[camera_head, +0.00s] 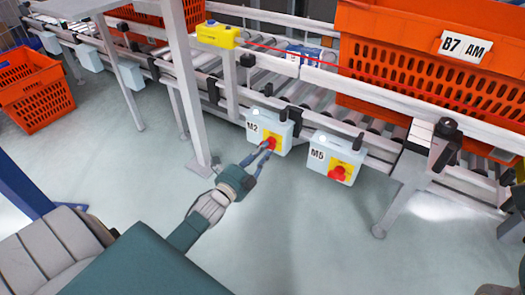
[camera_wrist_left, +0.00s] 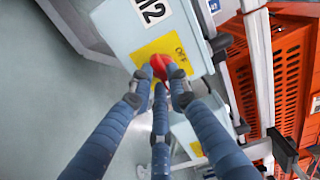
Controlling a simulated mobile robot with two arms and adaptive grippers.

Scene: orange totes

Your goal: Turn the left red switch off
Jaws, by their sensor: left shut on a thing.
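The M2 box (camera_head: 282,128) is a pale blue box on the conveyor's side rail, with a red switch (camera_head: 272,143) on a yellow plate. My left gripper (camera_head: 266,151) reaches it from the lower left, its blue fingers shut on this switch. In the left wrist view the fingertips (camera_wrist_left: 160,82) close around the red switch (camera_wrist_left: 158,65) in front of the yellow plate, hiding part of it. The M5 box (camera_head: 348,150) to the right has its own red switch (camera_head: 337,173), untouched. My right gripper is not in view.
A grey post (camera_head: 185,85) of a frame stands just left of the M2 box. An orange tote (camera_head: 430,70) labelled B7 AM sits on the conveyor at the right. Another orange tote (camera_head: 38,98) is on the floor at the left. The floor below the boxes is clear.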

